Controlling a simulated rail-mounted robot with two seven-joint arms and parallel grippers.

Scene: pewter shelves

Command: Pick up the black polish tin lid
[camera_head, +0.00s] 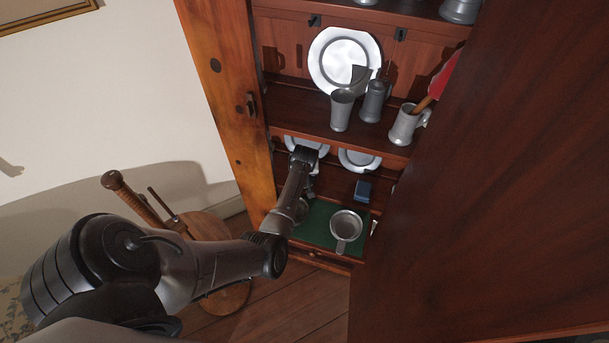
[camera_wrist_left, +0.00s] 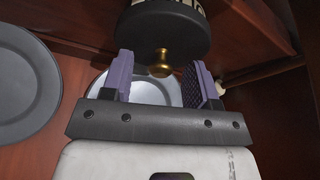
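The black polish tin lid (camera_wrist_left: 162,38) shows in the left wrist view as a dark round disc with a small brass knob (camera_wrist_left: 161,66) at its centre. A pale lettered band of the tin (camera_wrist_left: 190,4) is cut off by the frame's top edge. My left gripper (camera_wrist_left: 160,62) is open, with a purple-padded finger on each side of the knob and a gap to each. In the head view, my left arm reaches into the lower shelf; the gripper and the tin are largely hidden there. My right gripper is not in view.
A pewter plate (camera_wrist_left: 22,84) stands at the left in the wrist view. In the head view, the shelf board (camera_head: 290,118) runs above my left arm. A pewter pan (camera_head: 347,225) and a blue box (camera_head: 363,190) stand nearby. A large dark door (camera_head: 490,200) closes off the right.

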